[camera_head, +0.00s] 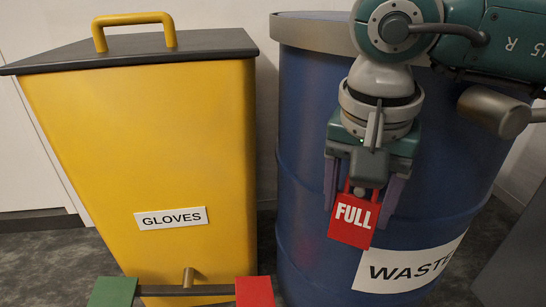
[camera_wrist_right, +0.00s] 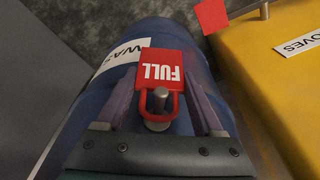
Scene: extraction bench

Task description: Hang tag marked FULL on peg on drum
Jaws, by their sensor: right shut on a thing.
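The red tag marked FULL (camera_head: 354,220) hangs below my right gripper (camera_head: 365,195), in front of the blue drum (camera_head: 310,130). My right gripper is shut on the tag, with a grey-purple finger on either side of its loop. In the right wrist view the tag (camera_wrist_right: 160,68) shows upside down, in front of the drum (camera_wrist_right: 90,115). There a short grey peg (camera_wrist_right: 160,98) shows inside the tag's red loop, which looks to be around it. How far along the peg the loop sits I cannot tell. My left gripper is not in view.
A yellow GLOVES bin (camera_head: 150,150) with a dark lid (camera_head: 130,50) stands left of the drum. In front of it, a bar (camera_head: 185,290) has a green piece (camera_head: 112,291) and a red piece (camera_head: 254,291) at its ends. The drum's WASTE label (camera_head: 400,268) is below the tag.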

